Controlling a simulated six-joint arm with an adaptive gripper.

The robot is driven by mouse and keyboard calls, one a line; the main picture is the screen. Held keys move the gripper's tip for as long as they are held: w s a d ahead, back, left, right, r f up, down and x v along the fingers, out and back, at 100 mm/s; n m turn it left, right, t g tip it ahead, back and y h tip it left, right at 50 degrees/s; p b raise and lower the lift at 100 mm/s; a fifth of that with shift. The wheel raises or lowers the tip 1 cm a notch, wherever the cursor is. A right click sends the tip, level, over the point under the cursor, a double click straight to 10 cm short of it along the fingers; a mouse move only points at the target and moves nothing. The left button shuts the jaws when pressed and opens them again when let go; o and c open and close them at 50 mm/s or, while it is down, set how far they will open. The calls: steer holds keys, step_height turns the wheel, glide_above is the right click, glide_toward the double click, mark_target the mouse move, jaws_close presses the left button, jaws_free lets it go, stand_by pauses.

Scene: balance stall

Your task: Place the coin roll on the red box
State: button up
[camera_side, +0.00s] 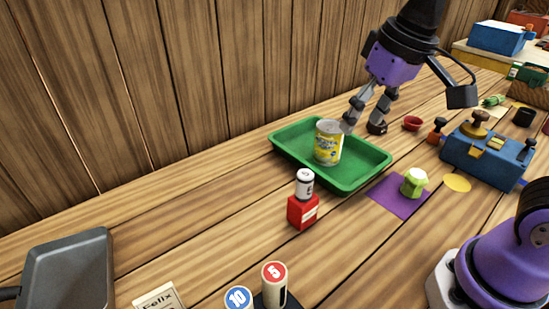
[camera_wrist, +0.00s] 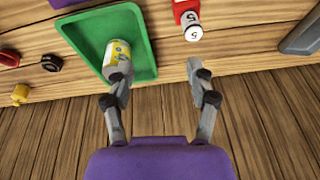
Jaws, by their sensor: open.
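A small white coin roll with dark bands (camera_side: 304,183) stands upright on top of the red box (camera_side: 302,212), in front of the green tray. In the wrist view the coin roll (camera_wrist: 192,28) shows a 5, with part of the red box (camera_wrist: 181,8) behind it at the top edge. My gripper (camera_side: 362,124) is open and empty, above the far right side of the tray and apart from the roll. In the wrist view its fingers (camera_wrist: 157,76) are spread, with nothing between them.
The green tray (camera_side: 359,180) holds a yellow can (camera_side: 328,145), close to my left finger. A purple mat (camera_side: 386,197) with a green piece, a blue box (camera_side: 488,157) and a red bowl (camera_side: 412,123) are to the right. Cylinders marked 5 (camera_side: 274,285) and 10 stand in front; a grey pan (camera_side: 68,268) is left.

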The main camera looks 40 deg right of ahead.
steer(key=s+d+f+n+t, duration=0.1)
steer(key=s+d+f+t, duration=0.1)
steer(key=s+d+f, duration=0.1)
steer(key=shift+s+f, duration=0.3)
steer(key=shift+s, duration=0.4)
